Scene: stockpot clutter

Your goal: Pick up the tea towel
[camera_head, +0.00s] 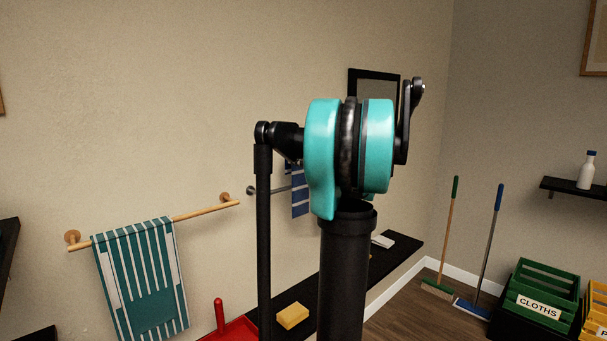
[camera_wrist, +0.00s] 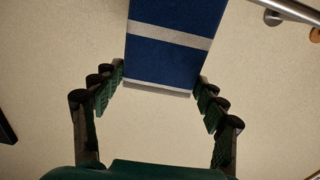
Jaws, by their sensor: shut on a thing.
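The tea towel, blue with white stripes, shows in the wrist view (camera_wrist: 168,50), coming down from the top edge to its pale lower hem. It also shows in the head view (camera_head: 299,203), mostly hidden behind my arm. My gripper (camera_wrist: 161,78) is shut on the towel, with one finger at each side edge near the hem. In the head view my arm hides the gripper. I cannot tell whether the towel still touches the metal rail (camera_head: 272,189); part of it shows above the rail's height.
A green-and-white striped towel (camera_head: 140,280) hangs on a wooden rail (camera_head: 205,210) at left. Brooms (camera_head: 448,230) and a green crate (camera_head: 548,285) stand at right.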

